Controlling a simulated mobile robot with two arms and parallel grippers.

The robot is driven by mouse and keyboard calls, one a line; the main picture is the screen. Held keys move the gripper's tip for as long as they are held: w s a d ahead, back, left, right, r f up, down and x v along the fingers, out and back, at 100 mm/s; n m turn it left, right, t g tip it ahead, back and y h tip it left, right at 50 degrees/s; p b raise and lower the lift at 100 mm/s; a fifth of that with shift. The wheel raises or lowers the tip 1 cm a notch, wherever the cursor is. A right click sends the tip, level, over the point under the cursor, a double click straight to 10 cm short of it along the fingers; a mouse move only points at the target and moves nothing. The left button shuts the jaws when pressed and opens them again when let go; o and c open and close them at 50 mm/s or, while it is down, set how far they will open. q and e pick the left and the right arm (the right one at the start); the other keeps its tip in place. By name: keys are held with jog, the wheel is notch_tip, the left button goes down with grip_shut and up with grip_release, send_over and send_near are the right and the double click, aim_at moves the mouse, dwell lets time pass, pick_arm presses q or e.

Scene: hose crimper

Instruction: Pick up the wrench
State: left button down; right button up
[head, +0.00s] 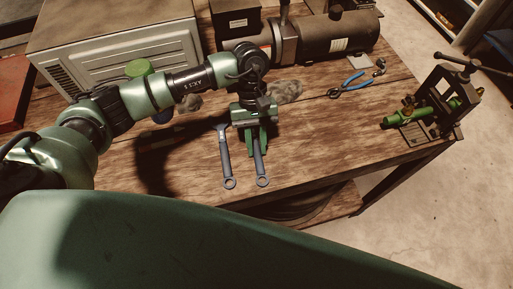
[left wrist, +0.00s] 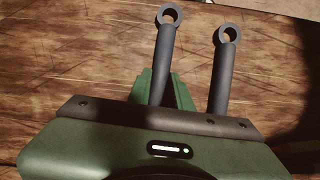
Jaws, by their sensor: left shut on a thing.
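Two grey wrenches with ring ends lie side by side near the front edge of the wooden table. My left gripper (head: 257,146) points down and is shut on the right-hand wrench (head: 261,170), its green fingers around the handle. In the left wrist view this held wrench (left wrist: 163,60) rises from between the fingers (left wrist: 161,92). The other wrench (head: 225,160) lies just to the left in the head view; in the left wrist view it (left wrist: 222,75) is on the right, apart from the fingers. The held wrench's far end is hidden by the gripper. My right gripper is out of view.
Blue-handled pliers (head: 350,84) lie at the back right. A green and black crimper (head: 432,108) stands at the right corner. A dark cylindrical machine (head: 335,35) and a light metal case (head: 115,45) stand at the back. The table between wrenches and crimper (head: 325,135) is clear.

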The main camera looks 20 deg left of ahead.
aim_at(256, 147)
pick_arm(q)
jog(key=shift+r, duration=0.1)
jog(key=shift+r, duration=0.45)
notch_tip(256, 147, up, 19)
jog(key=b, duration=0.5)
jog(key=shift+b, duration=0.35)
jog(key=shift+d, duration=0.1)
dwell(2.0)
